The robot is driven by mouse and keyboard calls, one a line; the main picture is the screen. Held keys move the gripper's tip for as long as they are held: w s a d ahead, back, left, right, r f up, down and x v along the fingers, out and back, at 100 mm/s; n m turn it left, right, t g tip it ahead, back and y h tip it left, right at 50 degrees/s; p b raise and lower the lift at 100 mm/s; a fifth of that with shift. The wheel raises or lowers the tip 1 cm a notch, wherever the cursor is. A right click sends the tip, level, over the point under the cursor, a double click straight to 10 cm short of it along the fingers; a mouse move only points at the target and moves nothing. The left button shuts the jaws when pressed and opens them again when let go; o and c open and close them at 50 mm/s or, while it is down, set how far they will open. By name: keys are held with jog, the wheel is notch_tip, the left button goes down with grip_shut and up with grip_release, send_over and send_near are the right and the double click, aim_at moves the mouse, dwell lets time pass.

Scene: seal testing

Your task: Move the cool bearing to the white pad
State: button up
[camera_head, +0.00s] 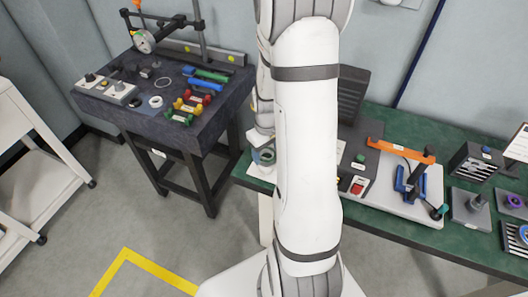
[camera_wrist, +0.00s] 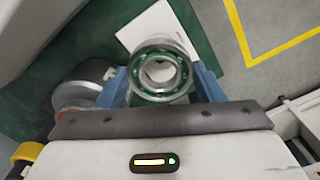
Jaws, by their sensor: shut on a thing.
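A steel ring bearing (camera_wrist: 161,94) with a greenish band between its rings is held between the blue fingers of my gripper (camera_wrist: 162,80) in the wrist view. The gripper is shut on it. The white pad (camera_wrist: 133,35) lies beyond the bearing on the green table, and pale surface shows through the bore. I cannot tell the gap between bearing and pad. In the head view my arm hides much of that spot. The held bearing (camera_head: 265,157) shows beside the arm, with part of the pad (camera_head: 262,173) at the green table's left end.
The green bench (camera_head: 385,214) carries a dark device with a red switch (camera_head: 357,186), an orange bar (camera_head: 400,150) and a blue clamp (camera_head: 408,184). A dark table (camera_head: 150,120) with tools stands left. A white cart (camera_head: 40,170) stands far left. A yellow line (camera_head: 125,250) marks clear floor.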

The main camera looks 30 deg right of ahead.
jog(key=shift+f+b, duration=1)
jog(key=shift+f, duration=0.15)
jog(key=shift+f+b, duration=0.6)
jog(key=o, duration=1.2)
jog(key=shift+o, duration=0.2)
jog(key=shift+r, duration=0.1)
